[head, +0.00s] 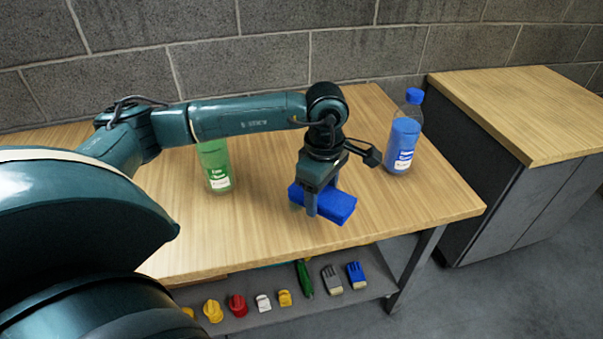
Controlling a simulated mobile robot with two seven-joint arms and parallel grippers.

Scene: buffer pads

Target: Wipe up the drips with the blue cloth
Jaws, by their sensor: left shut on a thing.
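The blue cloth (338,207) is a folded, block-like piece at the middle right of the wooden table (270,235), near its front edge. My left gripper (318,205) points down and is shut on the cloth. The gripper and arm cover part of it. I cannot tell whether the cloth touches the tabletop. I see no drips on the bare parts of the table; any under the cloth or behind my arm are hidden. My right gripper is not in view.
A green bottle (216,170) stands behind my left forearm. A blue bottle (403,145) stands at the table's right. A lower shelf (245,318) holds several small items, including gloves. A wooden-topped cabinet (520,110) stands to the right. A block wall (240,60) is behind.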

